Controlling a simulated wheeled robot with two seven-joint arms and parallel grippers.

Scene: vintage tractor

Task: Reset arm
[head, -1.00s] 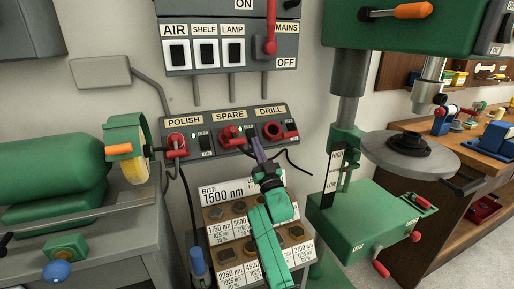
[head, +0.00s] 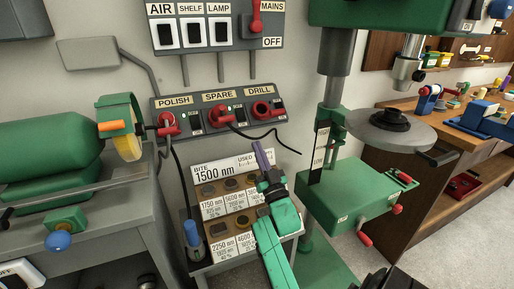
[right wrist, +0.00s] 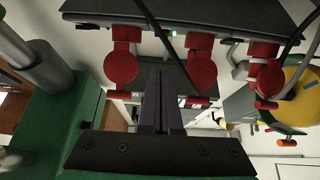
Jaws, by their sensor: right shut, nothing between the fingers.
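My right gripper (head: 258,149) reaches up from the bottom of the head view on a green arm. Its dark purple fingers are shut together and empty, below the socket panel (head: 240,122) and in front of the bit rack (head: 198,262). The shut fingers also show in the right wrist view (right wrist: 160,102), pointing toward the red sockets and plugs. A red plug with a black cord sits at SPARE (head: 221,114), apart from the fingers. Another red plug sits at POLISH (head: 167,124). The red DRILL socket (head: 262,109) is at the right. My left gripper is out of view.
A green drill press (head: 345,200) with a round grey table (head: 392,138) stands right of my arm. A green grinder (head: 50,155) on a grey bench is at the left. A switch box (head: 218,30) hangs above. A wooden workbench stands at the far right.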

